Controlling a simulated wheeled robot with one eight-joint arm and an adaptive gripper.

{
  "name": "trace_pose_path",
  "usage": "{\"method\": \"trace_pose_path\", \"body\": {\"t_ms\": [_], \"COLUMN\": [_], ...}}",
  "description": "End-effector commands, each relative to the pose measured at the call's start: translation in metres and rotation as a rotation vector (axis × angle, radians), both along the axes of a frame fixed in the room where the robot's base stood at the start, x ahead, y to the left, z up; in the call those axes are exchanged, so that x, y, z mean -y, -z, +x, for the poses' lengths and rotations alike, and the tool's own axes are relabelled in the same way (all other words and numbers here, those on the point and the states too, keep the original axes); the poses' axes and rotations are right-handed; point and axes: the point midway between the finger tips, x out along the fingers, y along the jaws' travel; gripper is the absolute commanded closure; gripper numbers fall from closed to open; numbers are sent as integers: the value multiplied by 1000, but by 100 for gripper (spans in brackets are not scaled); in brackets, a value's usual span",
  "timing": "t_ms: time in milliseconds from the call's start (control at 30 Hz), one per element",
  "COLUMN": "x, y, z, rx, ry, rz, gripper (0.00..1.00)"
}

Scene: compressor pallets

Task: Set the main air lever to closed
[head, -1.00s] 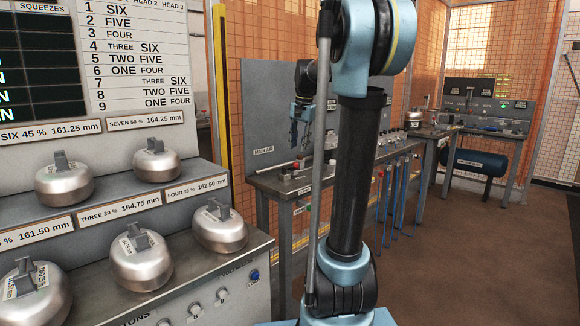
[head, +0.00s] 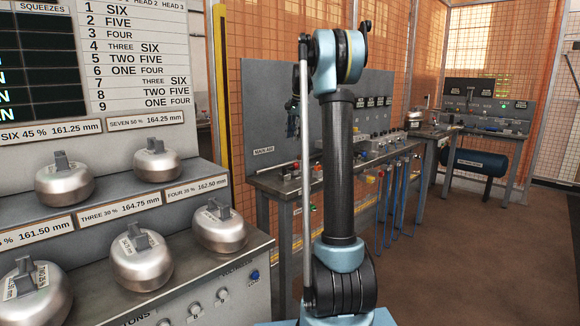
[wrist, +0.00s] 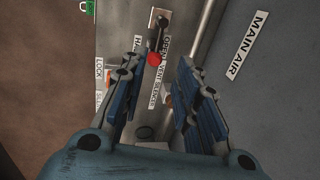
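In the wrist view, a lever (wrist: 157,40) with a red knob and a dark rounded part above it stands beside labels reading OPEN and VENT SILENCER. The MAIN AIR label (wrist: 247,45) is to its right, and it also shows in the head view (head: 263,151). My gripper (wrist: 161,62) is open, its two blue fingers apart, with the red knob in the picture between the fingertips. I cannot tell its distance from the lever. In the head view my gripper (head: 292,120) hangs above the bench's left end, partly hidden by my arm.
The grey bench (head: 270,183) carries several small fittings and valves, with a grey upright panel (head: 270,95) behind. Blue hoses (head: 388,205) hang from its front. A shelf unit with silver weights (head: 220,230) stands at the left. Brown floor at the right is clear.

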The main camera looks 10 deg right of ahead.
Motion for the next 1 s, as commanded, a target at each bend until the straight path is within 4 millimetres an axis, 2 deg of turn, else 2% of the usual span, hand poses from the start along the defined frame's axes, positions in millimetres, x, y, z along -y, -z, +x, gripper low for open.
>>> {"method": "trace_pose_path", "body": {"t_ms": [300,700,1000], "x": [-6,-14,-17], "y": [56,122,144], "z": [9,19,22], "rx": [0,0,0], "ry": [-1,-1,-1], "rz": [0,0,0], "gripper": [71,71,71]}}
